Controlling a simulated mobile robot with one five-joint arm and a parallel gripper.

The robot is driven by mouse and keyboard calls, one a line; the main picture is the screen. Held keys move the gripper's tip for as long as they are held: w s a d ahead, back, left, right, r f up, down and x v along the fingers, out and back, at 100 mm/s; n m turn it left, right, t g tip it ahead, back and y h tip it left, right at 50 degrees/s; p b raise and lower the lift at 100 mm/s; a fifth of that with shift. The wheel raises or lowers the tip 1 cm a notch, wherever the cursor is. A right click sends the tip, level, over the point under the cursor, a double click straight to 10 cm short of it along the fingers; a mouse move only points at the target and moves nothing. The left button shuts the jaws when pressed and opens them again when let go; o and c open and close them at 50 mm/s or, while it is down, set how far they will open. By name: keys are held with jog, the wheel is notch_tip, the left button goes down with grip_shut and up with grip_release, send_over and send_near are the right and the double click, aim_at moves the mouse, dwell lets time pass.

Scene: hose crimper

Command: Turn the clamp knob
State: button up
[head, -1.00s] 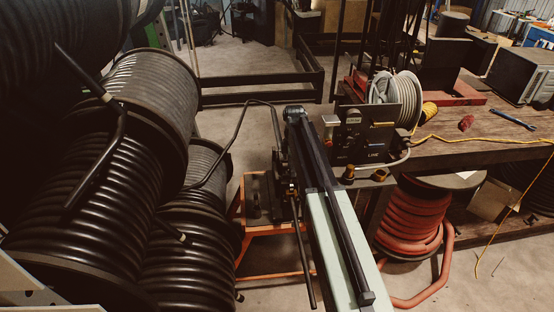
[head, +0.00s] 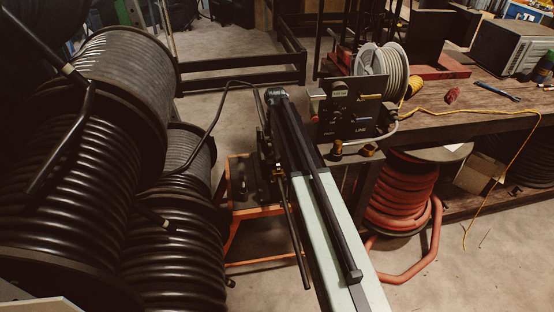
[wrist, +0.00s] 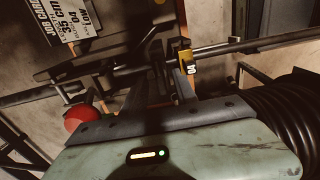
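In the wrist view a yellow block marked 04 (wrist: 187,64) sits on a dark horizontal bar (wrist: 245,46), above and right of centre. A round red knob (wrist: 82,121) is at the lower left; I cannot tell which part is the clamp knob. My gripper (wrist: 160,82) points toward the bar, close under it; its fingers are dark and blend with the machine parts, so its opening is unclear. In the head view my pale green arm reaches over to the machine on an orange stand (head: 262,211), and it hides the gripper.
Large black hose reels (head: 85,190) crowd the left. A control box (head: 352,108) stands on the wooden bench (head: 470,122) at the right, with a red hose reel (head: 400,195) below. A white printed label (wrist: 72,25) is at the upper left of the wrist view. Open floor shows at the lower right.

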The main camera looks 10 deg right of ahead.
jog(key=shift+f, duration=0.6)
jog(key=shift+r, duration=0.1)
jog(key=shift+c, duration=0.3)
